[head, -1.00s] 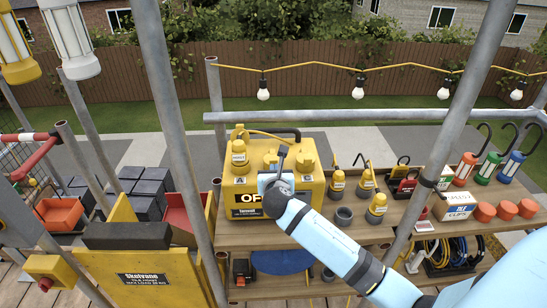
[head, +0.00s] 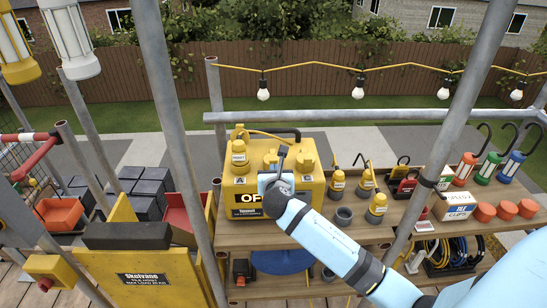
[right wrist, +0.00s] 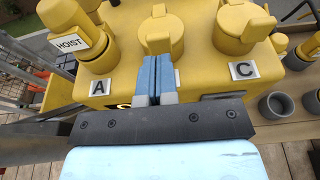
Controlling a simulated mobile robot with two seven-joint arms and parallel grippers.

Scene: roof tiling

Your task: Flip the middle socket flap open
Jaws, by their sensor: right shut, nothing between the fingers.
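The yellow power box (head: 238,188) stands on the wooden shelf, with three sockets on its top. The middle socket flap (right wrist: 158,34) is a round yellow cap and looks closed; the right wrist view shows it straight ahead of my fingers. The left socket, by label A (right wrist: 100,87), holds a yellow plug tagged HOIST (right wrist: 66,25). The right socket flap (right wrist: 243,22), by label C, looks closed. My right gripper (right wrist: 157,60) is shut and empty, its blue fingertips at the near lower edge of the middle flap; I cannot tell whether they touch. My left gripper is not in view.
Yellow plugs (head: 377,204) and grey cups (head: 344,216) stand on the shelf right of the box. A scaffold pole (head: 178,140) rises left of it and another (head: 450,120) to the right. A string of bulbs (head: 358,87) hangs behind.

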